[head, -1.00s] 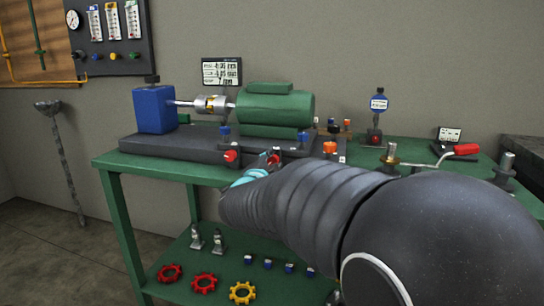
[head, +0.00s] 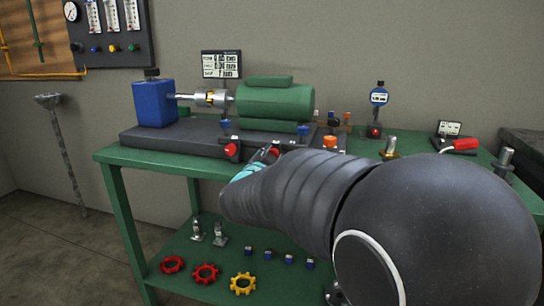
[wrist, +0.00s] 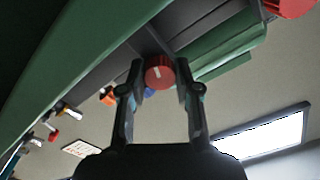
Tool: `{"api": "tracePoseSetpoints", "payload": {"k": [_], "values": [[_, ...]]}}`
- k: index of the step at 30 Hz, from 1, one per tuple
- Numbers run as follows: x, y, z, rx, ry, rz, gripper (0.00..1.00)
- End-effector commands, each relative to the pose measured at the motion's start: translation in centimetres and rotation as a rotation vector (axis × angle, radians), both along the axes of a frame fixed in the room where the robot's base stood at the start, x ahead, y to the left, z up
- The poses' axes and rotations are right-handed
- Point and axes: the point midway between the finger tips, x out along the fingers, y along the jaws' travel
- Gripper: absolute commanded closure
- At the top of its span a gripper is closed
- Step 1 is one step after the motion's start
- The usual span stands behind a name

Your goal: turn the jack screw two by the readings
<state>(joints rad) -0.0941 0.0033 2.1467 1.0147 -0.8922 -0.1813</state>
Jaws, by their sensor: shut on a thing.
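The red jack screw knob (head: 274,152) sits on the front edge of the dark base plate (head: 180,142), with another red knob (head: 231,150) to its left. My gripper (head: 268,151) reaches the right-hand knob from the front. In the wrist view, my gripper (wrist: 160,68) has its two fingers shut on the sides of this red knob (wrist: 160,74), whose face carries a white mark. A green motor (head: 275,104) stands on the base, coupled to a blue block (head: 154,104).
My arm covers the right front of the green bench (head: 115,156). A blue dial gauge (head: 379,98) and a red-handled part (head: 461,145) stand on the right. Gear rings (head: 205,273) and small blue parts lie on the lower shelf.

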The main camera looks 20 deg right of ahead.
Motion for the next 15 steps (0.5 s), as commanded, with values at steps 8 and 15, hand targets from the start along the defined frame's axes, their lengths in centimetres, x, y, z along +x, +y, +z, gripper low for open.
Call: {"api": "tracePoseSetpoints", "payload": {"k": [8, 15], "values": [[-0.01, -0.01, -0.09, 0.001, 0.001, 0.0, 0.66], [0.0, 0.0, -0.05, 0.002, 0.001, 0.0, 0.43]]}}
